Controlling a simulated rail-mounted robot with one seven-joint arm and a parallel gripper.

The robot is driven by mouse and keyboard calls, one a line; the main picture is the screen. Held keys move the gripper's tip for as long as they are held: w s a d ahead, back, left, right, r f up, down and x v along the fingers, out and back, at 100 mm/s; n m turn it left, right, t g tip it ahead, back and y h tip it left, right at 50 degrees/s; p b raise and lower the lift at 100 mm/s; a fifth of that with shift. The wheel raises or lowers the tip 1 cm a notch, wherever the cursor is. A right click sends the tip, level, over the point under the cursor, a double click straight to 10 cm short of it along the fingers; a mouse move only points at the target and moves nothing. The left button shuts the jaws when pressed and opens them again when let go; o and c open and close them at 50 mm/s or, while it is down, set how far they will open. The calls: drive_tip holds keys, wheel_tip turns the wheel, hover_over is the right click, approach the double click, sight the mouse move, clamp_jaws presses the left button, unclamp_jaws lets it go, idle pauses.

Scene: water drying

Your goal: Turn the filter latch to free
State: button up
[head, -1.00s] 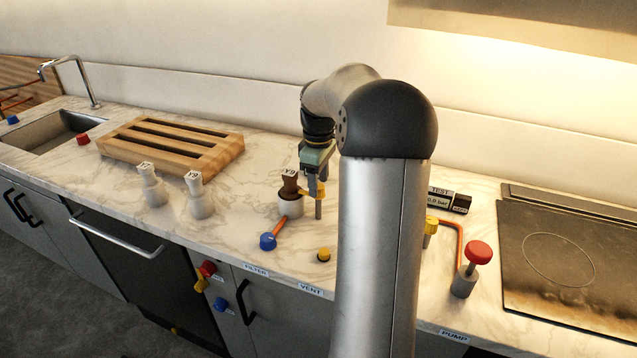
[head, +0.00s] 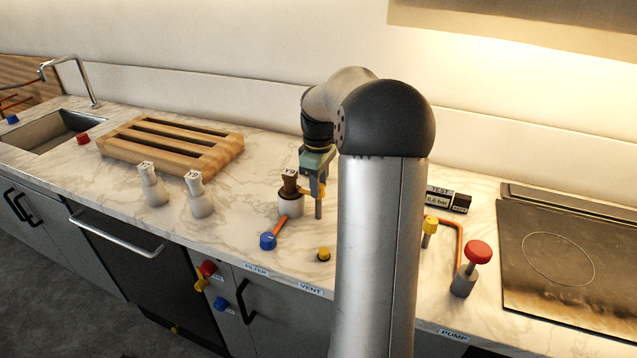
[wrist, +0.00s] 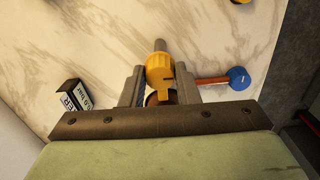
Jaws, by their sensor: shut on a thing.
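The yellow filter latch (head: 311,190) sits beside a brown-topped cartridge (head: 290,183) standing in a white cup (head: 291,207). In the wrist view the latch (wrist: 160,72) is a round yellow piece with a tab, between my two grey fingers. My gripper (head: 317,185) points down and is shut on the latch; it also shows in the wrist view (wrist: 160,90). Part of the brown cartridge (wrist: 157,98) shows behind the latch. The fingers hide the latch's sides, and I cannot tell its exact angle.
An orange pipe with a blue knob (head: 268,241) runs from the cup toward the front. A yellow button (head: 324,254) lies close in front. Two white bottles (head: 201,195) and a wooden rack (head: 171,146) stand left. A red-topped pump (head: 479,252) stands right.

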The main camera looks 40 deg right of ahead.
drive_tip(key=m, duration=0.4)
drive_tip(key=shift+m, duration=0.3)
drive_tip(key=m, duration=0.4)
drive_tip(key=shift+r+m, duration=0.1)
drive_tip(key=shift+m, duration=0.2)
drive_tip(key=m, duration=0.4)
drive_tip(key=shift+p, duration=0.4)
drive_tip(key=shift+m, duration=2.1)
drive_tip(key=o, duration=1)
drive_tip(key=shift+c, duration=0.2)
